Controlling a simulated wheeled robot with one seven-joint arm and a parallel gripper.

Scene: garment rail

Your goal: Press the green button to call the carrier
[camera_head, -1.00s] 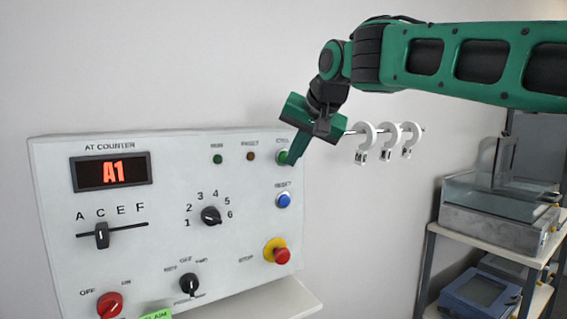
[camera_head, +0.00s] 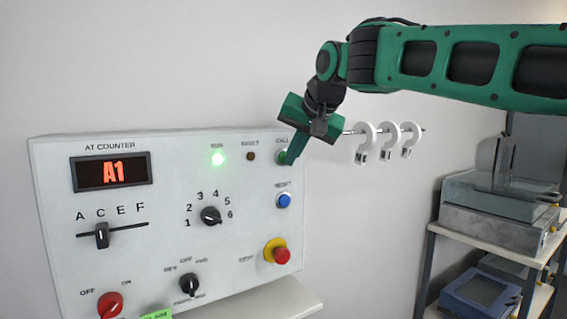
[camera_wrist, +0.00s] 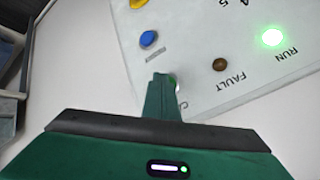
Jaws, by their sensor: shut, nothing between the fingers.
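The green button (camera_head: 282,157), labelled CALL, sits at the upper right of the white control panel (camera_head: 120,260). My gripper (camera_head: 291,160) is shut, and its fingertips are at the button, covering part of it. In the wrist view my gripper (camera_wrist: 160,78) hides most of the button, with a sliver of green at its right edge. Whether the tips touch the button cannot be told for sure. The RUN lamp (camera_head: 218,158) glows green; it also glows in the wrist view (camera_wrist: 272,37).
Below the green button are a blue RESET button (camera_head: 284,200) and a red stop button (camera_head: 281,256) on yellow. White hooks (camera_head: 364,143) hang on a rail behind my gripper. A shelf (camera_head: 480,240) with equipment stands at the right.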

